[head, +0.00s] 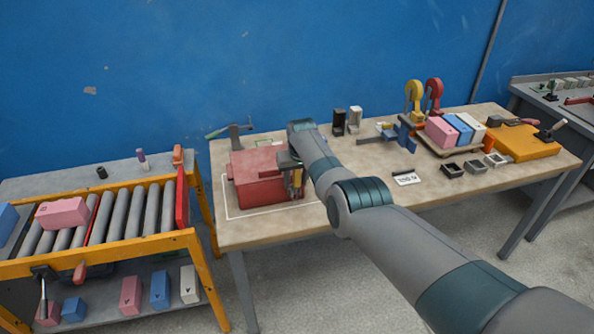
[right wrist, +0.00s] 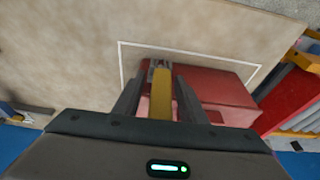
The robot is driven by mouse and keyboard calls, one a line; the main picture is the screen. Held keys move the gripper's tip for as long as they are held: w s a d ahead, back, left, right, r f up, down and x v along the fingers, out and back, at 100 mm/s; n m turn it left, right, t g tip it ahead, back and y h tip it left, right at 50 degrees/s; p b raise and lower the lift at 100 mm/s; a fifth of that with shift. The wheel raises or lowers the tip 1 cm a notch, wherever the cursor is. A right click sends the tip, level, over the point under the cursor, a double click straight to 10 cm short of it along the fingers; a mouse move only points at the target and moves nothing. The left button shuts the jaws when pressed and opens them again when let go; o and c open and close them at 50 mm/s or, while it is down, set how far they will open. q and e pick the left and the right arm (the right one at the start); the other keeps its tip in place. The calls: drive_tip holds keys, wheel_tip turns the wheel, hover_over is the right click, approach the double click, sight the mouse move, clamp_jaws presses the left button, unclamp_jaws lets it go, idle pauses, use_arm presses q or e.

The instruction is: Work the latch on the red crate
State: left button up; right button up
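The red crate (head: 262,187) sits inside a white outlined rectangle at the left end of the wooden table. It also shows in the right wrist view (right wrist: 222,90). My right gripper (right wrist: 160,72) is at the latch, with one finger on each side of the handle. Whether the fingers press on it or leave a small gap, I cannot tell. My left gripper is in neither view.
A yellow-framed roller conveyor (head: 120,222) with a pink block (head: 63,212) stands at the left. A hammer-like tool (head: 236,131) lies behind the crate. Colored blocks on a tray (head: 455,149) and a yellow board (head: 525,142) occupy the table's right part. The table's front middle is clear.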

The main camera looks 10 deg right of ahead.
drive_tip(key=shift+r, duration=0.15)
drive_tip(key=shift+p+v, duration=0.65)
drive_tip(key=shift+v, duration=0.45)
drive_tip(key=b+v, duration=0.2)
drive_tip(key=v, duration=1.2)
drive_tip(key=shift+r+b, duration=0.4)
drive_tip(key=shift+s+f, duration=0.1)
drive_tip(key=shift+s, duration=0.05)
